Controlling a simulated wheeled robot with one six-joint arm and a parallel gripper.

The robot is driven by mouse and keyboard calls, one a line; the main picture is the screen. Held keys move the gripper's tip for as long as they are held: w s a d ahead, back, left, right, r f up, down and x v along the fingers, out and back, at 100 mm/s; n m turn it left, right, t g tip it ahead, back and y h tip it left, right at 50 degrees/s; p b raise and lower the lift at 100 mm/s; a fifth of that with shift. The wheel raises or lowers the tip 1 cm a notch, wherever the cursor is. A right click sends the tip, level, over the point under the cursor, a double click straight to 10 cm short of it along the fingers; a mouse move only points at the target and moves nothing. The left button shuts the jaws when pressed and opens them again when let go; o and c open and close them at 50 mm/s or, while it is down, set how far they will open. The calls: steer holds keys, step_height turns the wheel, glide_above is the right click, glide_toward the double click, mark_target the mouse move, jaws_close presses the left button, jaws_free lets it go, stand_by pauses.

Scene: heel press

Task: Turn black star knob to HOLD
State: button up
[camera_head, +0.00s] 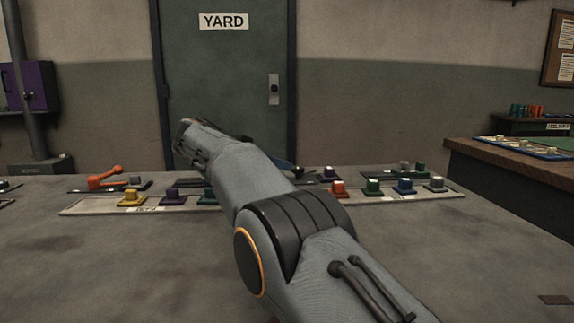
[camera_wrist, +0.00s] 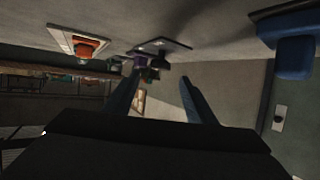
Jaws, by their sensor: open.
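My gripper (camera_wrist: 159,78) shows in the wrist view with its two dark blue fingers apart and nothing held between them. Just beyond the fingertips, a dark knob (camera_wrist: 160,63) and a purple part hang from a plate (camera_wrist: 172,45) in this upside-down view. I cannot tell for certain whether the dark knob is the black star knob, and no HOLD mark is readable.
An orange-red button (camera_wrist: 88,47) and a large blue part (camera_wrist: 293,50) flank the fingers. On the bench (camera_head: 90,255) stand an orange lever (camera_head: 104,178), a yellow knob (camera_head: 131,197) and several coloured knobs on pale strips. The bench's front is clear. A side table (camera_head: 515,170) stands right.

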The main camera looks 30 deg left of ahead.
steer(key=shift+p+v, duration=0.4)
steer(key=shift+v, duration=2.35)
